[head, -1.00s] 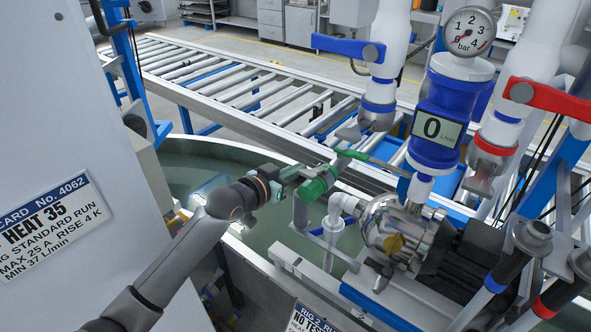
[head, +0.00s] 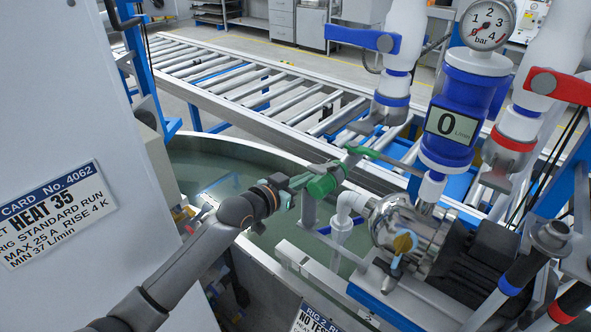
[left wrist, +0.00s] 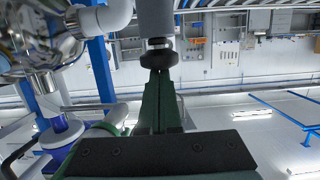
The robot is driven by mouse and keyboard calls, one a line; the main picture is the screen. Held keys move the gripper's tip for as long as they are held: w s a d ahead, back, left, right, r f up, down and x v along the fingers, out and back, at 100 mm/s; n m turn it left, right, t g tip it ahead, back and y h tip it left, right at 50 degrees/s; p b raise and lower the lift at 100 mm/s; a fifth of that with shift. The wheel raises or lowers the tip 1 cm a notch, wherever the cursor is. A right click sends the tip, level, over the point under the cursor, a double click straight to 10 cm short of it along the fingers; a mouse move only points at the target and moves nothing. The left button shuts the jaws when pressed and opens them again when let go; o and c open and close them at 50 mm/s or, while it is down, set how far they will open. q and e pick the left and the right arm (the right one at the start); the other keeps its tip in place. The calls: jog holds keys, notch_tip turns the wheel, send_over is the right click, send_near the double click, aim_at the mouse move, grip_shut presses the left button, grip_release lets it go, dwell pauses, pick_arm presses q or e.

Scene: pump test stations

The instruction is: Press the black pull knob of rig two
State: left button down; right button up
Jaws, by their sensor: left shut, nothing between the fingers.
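The black knob (left wrist: 160,58) shows in the left wrist view as a dark round part at the end of a grey cylinder (left wrist: 155,18). My left gripper (left wrist: 161,76) is shut and empty, with its dark green fingers pointing at the knob. The fingertips overlap the knob in that view; I cannot tell whether they touch it. A partly cut-off rig 2 sign (head: 315,318) is below. My right gripper is not in view.
The pump (head: 405,235) and a flow meter reading 0 (head: 450,125) are to the right, with a pressure gauge (head: 488,24) above. Blue (head: 360,40) and red (head: 560,86) valve levers flank the meter. A tank (head: 215,165) lies behind my arm.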

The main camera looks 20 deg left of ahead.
pick_arm(q)
jog(key=s+a+r+p, duration=0.3)
jog(key=s+r, duration=0.3)
jog(key=s, duration=0.3)
jog(key=shift+a+r, duration=0.15)
dwell(1.5)
